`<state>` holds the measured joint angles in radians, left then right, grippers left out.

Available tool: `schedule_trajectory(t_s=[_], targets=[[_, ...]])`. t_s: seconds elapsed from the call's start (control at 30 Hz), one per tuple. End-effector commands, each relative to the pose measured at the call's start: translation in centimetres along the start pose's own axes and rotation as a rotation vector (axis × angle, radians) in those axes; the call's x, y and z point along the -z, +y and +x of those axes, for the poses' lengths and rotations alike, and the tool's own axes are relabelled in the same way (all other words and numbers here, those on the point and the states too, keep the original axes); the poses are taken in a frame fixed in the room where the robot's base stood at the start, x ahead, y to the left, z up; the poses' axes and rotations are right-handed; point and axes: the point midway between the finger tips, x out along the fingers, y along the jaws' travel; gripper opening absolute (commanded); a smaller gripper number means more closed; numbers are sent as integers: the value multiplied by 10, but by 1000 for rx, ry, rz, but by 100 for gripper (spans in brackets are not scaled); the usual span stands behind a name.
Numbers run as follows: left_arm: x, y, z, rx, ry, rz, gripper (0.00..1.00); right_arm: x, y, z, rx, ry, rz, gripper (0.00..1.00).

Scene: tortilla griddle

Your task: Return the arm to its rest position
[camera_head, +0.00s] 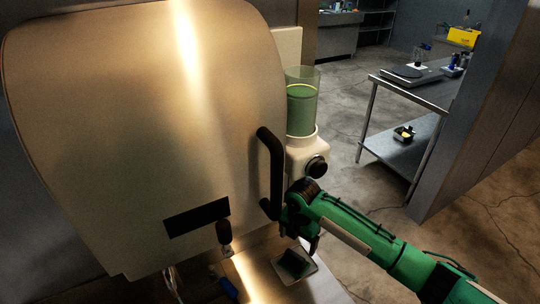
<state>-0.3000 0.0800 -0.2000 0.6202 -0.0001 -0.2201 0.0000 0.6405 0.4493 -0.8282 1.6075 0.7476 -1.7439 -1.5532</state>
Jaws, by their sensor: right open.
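My right arm (375,245), green with dark joints, comes in from the lower right. Its gripper (302,236) points down and is open, with nothing seen between its fingers. It is just right of the lower end of a black vertical bar handle (272,170). I cannot tell whether it touches the handle. The handle is on a large, pale metal panel with a rounded top (110,120), which fills the left of the view. My left gripper is not in view.
A blender-like machine (309,155) with green contents stands behind my right gripper. A small dark block on a metal plate (293,264) lies below the gripper. A steel table (420,92) stands at the back right. Open floor (345,110) lies between.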

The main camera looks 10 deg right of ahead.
Motion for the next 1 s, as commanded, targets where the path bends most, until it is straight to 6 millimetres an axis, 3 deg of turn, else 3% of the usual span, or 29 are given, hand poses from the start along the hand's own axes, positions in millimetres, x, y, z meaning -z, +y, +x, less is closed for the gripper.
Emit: schedule_trajectory(t_s=[0.17,0.47,0.7,1.0], targets=[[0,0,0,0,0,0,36,12,-3,6,-13,11,33,85],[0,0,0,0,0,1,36,88,-29,29,-129,94,400,85],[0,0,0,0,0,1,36,132,-68,33,-207,170,820,85],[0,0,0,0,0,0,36,155,-143,25,-267,221,1414,85]])
